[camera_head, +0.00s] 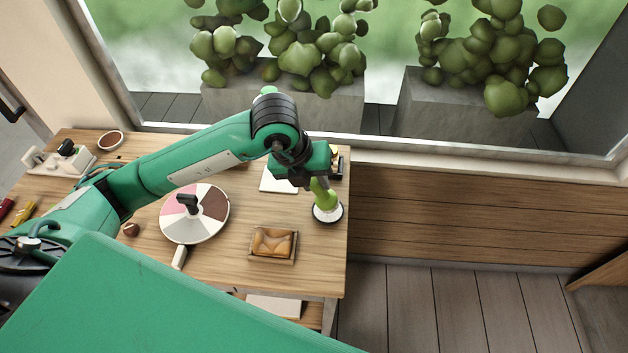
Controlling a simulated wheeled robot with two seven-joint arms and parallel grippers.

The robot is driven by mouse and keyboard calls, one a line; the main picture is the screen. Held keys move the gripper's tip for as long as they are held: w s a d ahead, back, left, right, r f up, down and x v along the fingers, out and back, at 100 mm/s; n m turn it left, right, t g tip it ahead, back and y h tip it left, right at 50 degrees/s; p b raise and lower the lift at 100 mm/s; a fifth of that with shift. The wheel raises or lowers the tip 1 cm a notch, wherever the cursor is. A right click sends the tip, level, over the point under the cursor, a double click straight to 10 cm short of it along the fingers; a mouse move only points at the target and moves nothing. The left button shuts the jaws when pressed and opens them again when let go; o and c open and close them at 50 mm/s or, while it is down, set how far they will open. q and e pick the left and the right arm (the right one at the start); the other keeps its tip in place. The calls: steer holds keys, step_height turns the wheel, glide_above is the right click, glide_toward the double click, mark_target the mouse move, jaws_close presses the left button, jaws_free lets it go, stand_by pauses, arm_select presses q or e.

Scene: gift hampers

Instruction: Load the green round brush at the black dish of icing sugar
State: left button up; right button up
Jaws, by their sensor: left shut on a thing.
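My left gripper (309,182) reaches over the right end of the wooden table. It is shut on the green round brush (323,193), which it holds nearly upright. The black dish of icing sugar (327,215) stands near the table's right edge, with white sugar inside a dark rim. The brush's lower end is at the dish, over the white sugar. I cannot tell whether it touches the sugar. My right gripper is not in view.
A round divided plate with a black knob (216,217) stands mid-table. A bowl of brown stuff (110,140) is at the back left. A window with plants stands behind the table.

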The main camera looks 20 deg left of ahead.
arm_select(q)
steer(key=shift+r+p, duration=1.4)
steer(key=shift+r, duration=1.45)
